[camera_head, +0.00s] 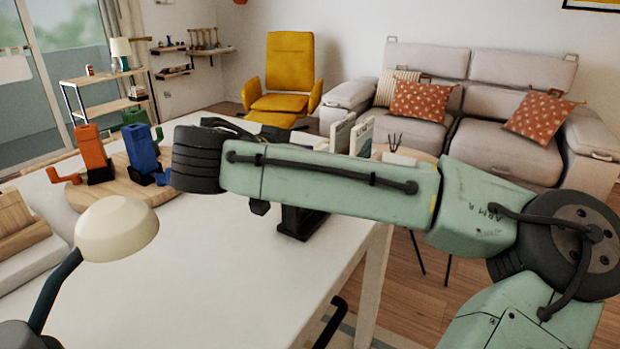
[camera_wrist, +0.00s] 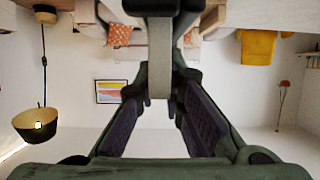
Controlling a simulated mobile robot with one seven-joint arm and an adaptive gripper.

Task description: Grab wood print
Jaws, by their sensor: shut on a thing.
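In the wrist view, which is upside down, my gripper (camera_wrist: 158,103) has its two dark fingers on either side of a thin, pale grey-beige strip. It is shut on this strip, which looks like the wood print (camera_wrist: 160,60) seen edge-on. A dark block (camera_wrist: 160,6) is at the strip's far end at the picture's top edge. The face of the print cannot be seen. In the head view my green arm crosses the white table and hides the fingers and the print. A black stand (camera_head: 300,222) shows on the table just below the arm.
A round wooden board (camera_head: 122,190) bears an orange object (camera_head: 92,152) and a blue object (camera_head: 141,150). A cream lamp (camera_head: 117,228) stands at the near left. Pale panels (camera_head: 342,132) stand beyond the arm. The table's middle is clear.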

